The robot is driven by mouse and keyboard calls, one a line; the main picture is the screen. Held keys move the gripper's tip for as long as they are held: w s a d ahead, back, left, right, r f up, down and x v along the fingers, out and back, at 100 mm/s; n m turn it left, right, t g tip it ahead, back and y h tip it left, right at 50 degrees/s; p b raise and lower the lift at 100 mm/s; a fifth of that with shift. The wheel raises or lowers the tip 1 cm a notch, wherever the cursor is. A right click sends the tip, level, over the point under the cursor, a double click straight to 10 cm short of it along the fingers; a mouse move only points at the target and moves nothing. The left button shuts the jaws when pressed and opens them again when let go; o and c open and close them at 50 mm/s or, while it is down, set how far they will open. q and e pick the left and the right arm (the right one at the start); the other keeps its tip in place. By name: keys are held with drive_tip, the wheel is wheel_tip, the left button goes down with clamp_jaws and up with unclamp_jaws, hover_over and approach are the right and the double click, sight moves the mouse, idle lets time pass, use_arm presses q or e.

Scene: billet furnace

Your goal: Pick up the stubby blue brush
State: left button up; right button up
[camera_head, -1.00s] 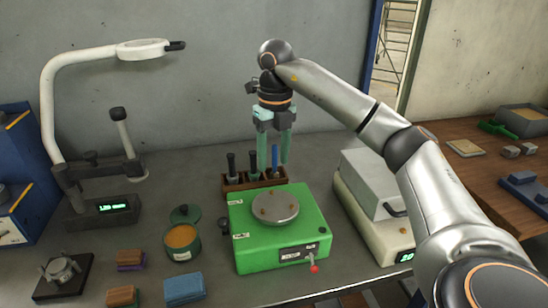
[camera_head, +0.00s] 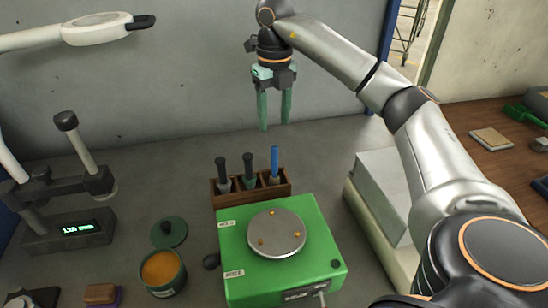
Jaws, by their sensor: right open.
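The blue brush (camera_head: 275,162) stands upright in the right slot of a small wooden rack (camera_head: 283,190), behind the green machine. Two dark-handled brushes stand to its left in the same rack, one in the middle slot (camera_head: 249,166) and one in the left slot (camera_head: 222,172). My right gripper (camera_head: 275,127) is open and empty, its green fingers pointing down. In the picture it is above the rack, with its fingertips above the top of the blue brush and apart from it. The lower end of the blue brush is hidden in the rack. My left gripper is not in view.
The green machine (camera_head: 322,268) with a round metal plate stands in front of the rack. A grey-white box device (camera_head: 385,190) is to the right. An open green tin (camera_head: 162,272) and a magnifier lamp (camera_head: 98,28) are to the left. The grey wall rises behind.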

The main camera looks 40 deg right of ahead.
drive_tip(key=b, duration=0.2)
hover_over(274, 171)
drive_tip(key=w+d, duration=0.1)
wheel_tip(274, 171, down, 7)
drive_tip(key=shift+w+d+r, duration=0.1)
drive_tip(key=shift+r, duration=0.1)
drive_tip(key=f, duration=0.4)
drive_tip(key=shift+s+a+f, duration=0.15)
drive_tip(key=shift+s+a, duration=0.15)
drive_tip(key=shift+s, duration=0.05)
drive_tip(key=shift+f, duration=0.65)
clamp_jaws()
